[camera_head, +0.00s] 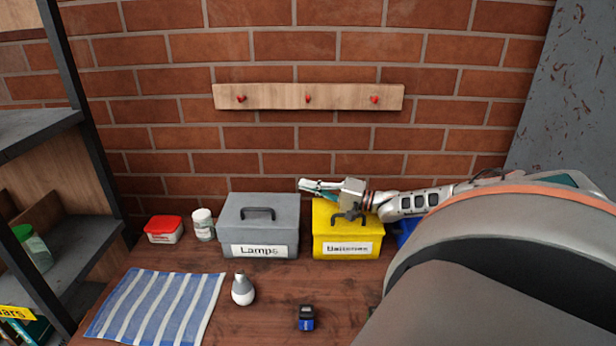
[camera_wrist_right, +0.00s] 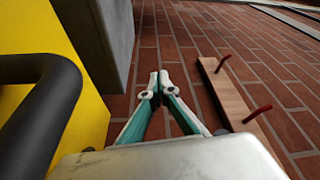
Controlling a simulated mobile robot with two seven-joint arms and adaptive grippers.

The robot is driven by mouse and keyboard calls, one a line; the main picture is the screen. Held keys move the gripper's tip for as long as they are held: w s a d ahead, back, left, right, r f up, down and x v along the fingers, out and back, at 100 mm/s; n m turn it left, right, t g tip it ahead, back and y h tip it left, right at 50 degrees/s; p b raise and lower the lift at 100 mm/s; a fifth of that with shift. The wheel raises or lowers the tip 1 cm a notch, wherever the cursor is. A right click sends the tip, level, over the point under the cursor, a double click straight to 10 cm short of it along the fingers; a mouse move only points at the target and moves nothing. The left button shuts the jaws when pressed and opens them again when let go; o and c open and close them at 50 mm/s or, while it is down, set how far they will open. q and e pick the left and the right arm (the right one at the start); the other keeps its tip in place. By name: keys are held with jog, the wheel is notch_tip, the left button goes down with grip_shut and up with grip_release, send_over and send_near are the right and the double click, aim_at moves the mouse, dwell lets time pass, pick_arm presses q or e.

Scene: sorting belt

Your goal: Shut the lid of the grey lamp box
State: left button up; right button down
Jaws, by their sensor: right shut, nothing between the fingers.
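The grey lamp box (camera_head: 288,236) stands against the brick wall with the label "Lamps" on its front. Its lid (camera_head: 235,210), with a dark handle, appears to lie flat on the box. The grey side of the box also shows in the right wrist view (camera_wrist_right: 103,35). My right gripper (camera_head: 301,186) is above and behind the yellow box, close to the back right corner of the grey box. Its fingers are shut and empty in the right wrist view (camera_wrist_right: 158,76). I see no contact with the lid. My left gripper is not in view.
The yellow box (camera_head: 324,243) with a dark handle stands just right of the grey one. A red-lidded tub (camera_head: 163,230) and a white jar (camera_head: 203,225) stand left. A bulb (camera_head: 242,290), a small blue-black item (camera_head: 306,319) and a striped cloth (camera_head: 158,310) lie in front.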

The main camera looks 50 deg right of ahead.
jog(key=v, duration=1.2)
dwell(0.3)
